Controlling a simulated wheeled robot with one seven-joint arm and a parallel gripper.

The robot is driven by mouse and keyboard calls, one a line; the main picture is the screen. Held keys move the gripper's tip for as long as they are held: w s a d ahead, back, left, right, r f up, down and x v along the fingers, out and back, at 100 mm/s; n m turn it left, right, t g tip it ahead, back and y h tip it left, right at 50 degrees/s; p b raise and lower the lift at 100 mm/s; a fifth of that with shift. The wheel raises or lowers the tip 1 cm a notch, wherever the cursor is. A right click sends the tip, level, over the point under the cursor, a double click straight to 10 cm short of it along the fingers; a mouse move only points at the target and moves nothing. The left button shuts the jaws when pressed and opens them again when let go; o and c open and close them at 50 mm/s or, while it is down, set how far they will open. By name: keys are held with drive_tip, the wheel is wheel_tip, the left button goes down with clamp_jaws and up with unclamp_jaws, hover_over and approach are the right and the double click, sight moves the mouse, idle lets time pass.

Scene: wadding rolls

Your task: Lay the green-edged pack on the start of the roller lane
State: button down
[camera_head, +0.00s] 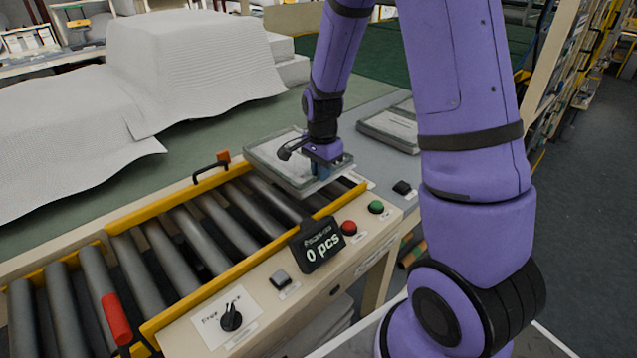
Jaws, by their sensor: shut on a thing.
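A flat clear-wrapped pack (268,158) with a grey-green edge is at the right end of the roller lane (198,235). My gripper (321,172) is over the pack's right part and shut on it. The pack looks roughly flat and overlaps the rollers at that end. I cannot tell whether it rests on them or is held just above. The fingertips are mostly hidden by the gripper body and the pack.
Another wrapped pack (392,128) lies on the grey table to the right. A counter display (318,245) reading 0 pcs, a red button (349,227) and a green button (376,207) line the lane's front. White wadding (190,75) covers the table behind.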

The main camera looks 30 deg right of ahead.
sight(322, 187)
drive_tip(key=shift+d+f, duration=0.1)
drive_tip(key=shift+f, duration=1.95)
drive_tip(key=shift+f, duration=0.5)
drive_tip(key=c, duration=1.2)
unclamp_jaws()
drive_tip(key=shift+o, duration=0.2)
